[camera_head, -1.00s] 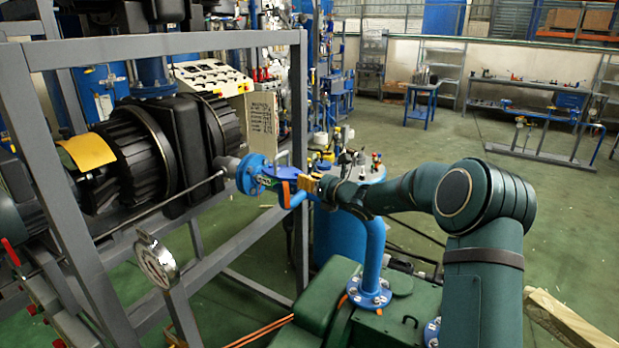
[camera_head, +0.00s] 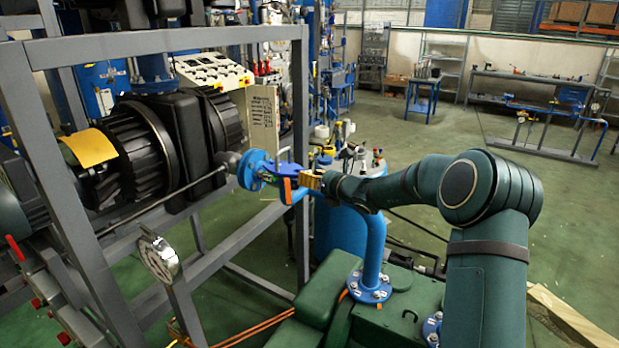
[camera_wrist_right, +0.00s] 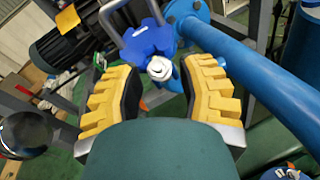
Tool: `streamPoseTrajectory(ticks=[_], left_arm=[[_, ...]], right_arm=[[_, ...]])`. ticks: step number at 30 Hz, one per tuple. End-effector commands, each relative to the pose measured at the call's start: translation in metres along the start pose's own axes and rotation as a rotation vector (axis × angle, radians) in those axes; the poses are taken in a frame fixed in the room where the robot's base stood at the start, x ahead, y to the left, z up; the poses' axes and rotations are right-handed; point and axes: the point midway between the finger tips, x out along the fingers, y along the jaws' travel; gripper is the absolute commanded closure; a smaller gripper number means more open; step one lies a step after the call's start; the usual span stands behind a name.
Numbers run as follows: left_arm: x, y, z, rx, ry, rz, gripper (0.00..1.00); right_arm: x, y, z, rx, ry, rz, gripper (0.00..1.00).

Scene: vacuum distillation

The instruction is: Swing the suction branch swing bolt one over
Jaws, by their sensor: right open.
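The suction branch is a blue pipe (camera_head: 374,250) that rises and bends left toward a blue flange joint (camera_head: 258,170) beside the black pump (camera_head: 150,150). In the right wrist view the blue pipe (camera_wrist_right: 245,80) runs down to the right. A blue fitting (camera_wrist_right: 150,40) with a pale round bolt end (camera_wrist_right: 160,69) shows there, under a grey metal loop; I cannot tell which swing bolt this is. My right gripper (camera_wrist_right: 160,95) is open, its yellow ridged fingers on either side of the bolt end, with gaps visible. It also shows at the joint in the head view (camera_head: 306,181). My left gripper is not in view.
A grey steel frame (camera_head: 299,120) stands around the pump. A round gauge (camera_head: 158,258) is at its lower front. A blue vessel (camera_head: 340,235) stands behind the pipe. Open green floor lies to the right, with benches (camera_head: 530,80) far back.

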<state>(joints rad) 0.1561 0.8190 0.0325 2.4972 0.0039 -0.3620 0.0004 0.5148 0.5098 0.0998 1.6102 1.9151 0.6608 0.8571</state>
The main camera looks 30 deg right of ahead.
Motion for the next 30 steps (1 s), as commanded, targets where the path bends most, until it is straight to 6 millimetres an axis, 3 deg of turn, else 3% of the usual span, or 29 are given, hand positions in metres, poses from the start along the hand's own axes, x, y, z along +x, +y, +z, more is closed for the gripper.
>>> streamPoseTrajectory(ticks=[15, 21, 30], left_arm=[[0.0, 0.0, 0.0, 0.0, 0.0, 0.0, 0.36], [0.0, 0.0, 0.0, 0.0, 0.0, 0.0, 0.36], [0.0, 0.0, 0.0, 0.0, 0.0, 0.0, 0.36]], right_arm=[[-0.095, -0.001, 0.0, 0.0, 0.001, -0.002, 0.62], [-0.11, -0.001, -0.001, 0.001, 0.002, -0.002, 0.62], [-0.111, -0.001, -0.001, 0.001, 0.002, -0.001, 0.62]])
